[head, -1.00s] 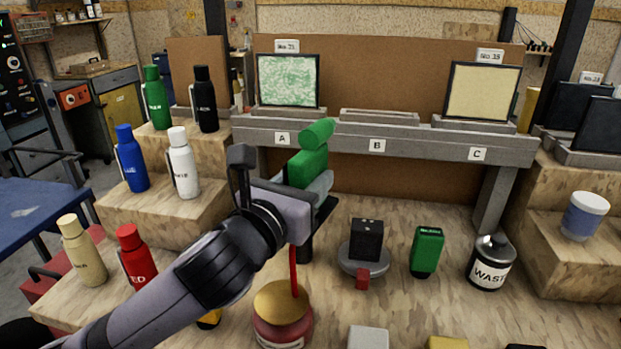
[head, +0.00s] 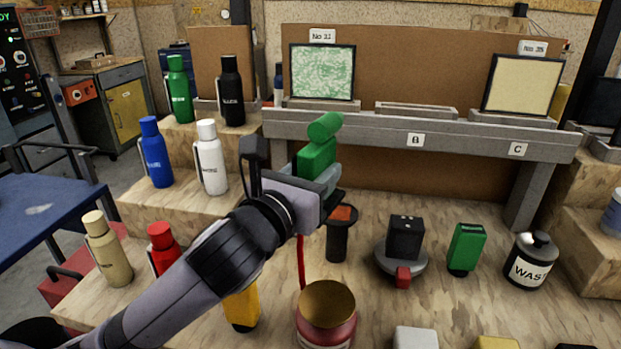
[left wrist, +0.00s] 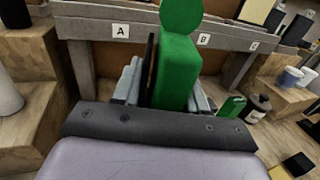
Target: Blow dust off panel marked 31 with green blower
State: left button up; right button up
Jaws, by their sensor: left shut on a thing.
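My left gripper (head: 322,190) is shut on the green blower (head: 317,158) and holds it upright above the floor of the work area. A framed panel (head: 322,72) with patchy white dust on green stands upright on the bench behind, beyond the blower. The label above it is small, and its number is hard to read. My right gripper is not in view.
A cream panel (head: 520,85) stands at bench position C, and the middle slot (head: 415,110) is empty. Several bottles stand on wooden steps at left. A black stand (head: 338,240), a black block (head: 404,238), a green box (head: 466,248) and a waste canister (head: 531,262) stand in front.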

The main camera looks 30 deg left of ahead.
pick_arm(q)
jog(key=w, duration=0.3)
jog(key=shift+w+a+r+b, duration=0.1)
jog(key=shift+w+a+b, duration=0.15)
jog(key=shift+a+b, duration=0.05)
jog(key=s+a+b, duration=0.1)
jog(key=s+a, duration=0.1)
jog(key=a, duration=0.7)
jog(key=s+a+b, duration=0.1)
jog(key=s+a, duration=0.2)
jog(key=a, duration=0.6)
jog(key=shift+s+a, duration=0.25)
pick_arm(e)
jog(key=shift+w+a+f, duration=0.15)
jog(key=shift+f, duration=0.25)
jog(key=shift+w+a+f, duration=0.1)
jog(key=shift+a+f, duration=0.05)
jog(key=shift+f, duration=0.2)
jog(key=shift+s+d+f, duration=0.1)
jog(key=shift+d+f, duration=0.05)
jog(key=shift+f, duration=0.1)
